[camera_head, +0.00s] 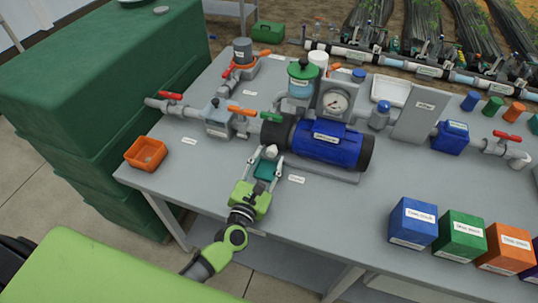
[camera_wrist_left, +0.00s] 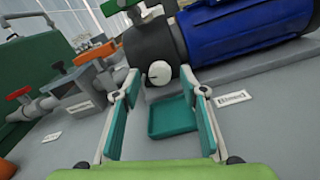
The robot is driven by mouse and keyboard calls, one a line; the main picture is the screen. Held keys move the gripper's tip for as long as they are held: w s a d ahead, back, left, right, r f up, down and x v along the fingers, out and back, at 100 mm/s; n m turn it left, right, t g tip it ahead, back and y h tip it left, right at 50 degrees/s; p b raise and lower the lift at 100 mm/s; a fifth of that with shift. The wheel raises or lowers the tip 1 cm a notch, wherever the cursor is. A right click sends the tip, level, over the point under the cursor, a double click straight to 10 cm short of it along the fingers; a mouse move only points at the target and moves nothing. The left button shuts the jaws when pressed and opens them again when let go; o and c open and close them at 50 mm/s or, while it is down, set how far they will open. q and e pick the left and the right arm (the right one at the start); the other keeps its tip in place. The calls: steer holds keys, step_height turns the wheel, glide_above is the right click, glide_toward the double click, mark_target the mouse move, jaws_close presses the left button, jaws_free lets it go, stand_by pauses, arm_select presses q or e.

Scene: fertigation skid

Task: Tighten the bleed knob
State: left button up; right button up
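The bleed knob is a small pale round knob (camera_head: 271,150) on the dark end of the blue pump (camera_head: 325,143). In the left wrist view, the knob (camera_wrist_left: 159,73) faces the camera and the pump (camera_wrist_left: 235,35) stretches off to the right. My left gripper (camera_head: 267,160) is open in front of the knob. In the wrist view its fingertips (camera_wrist_left: 160,80) stand on either side of the knob, with visible gaps. I cannot tell how deep the knob lies between them. My right gripper is not in view.
A shallow green tray (camera_wrist_left: 172,117) lies on the table below the knob, between the fingers in the picture. A valve with an orange handle (camera_head: 242,111) stands left of the pump. An orange bin (camera_head: 146,153) sits at the left edge. Coloured boxes (camera_head: 413,222) stand at the right front.

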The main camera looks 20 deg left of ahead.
arm_select(q)
steer(key=shift+w, duration=0.65)
steer(key=c, duration=1.1)
steer(key=shift+s, duration=0.1)
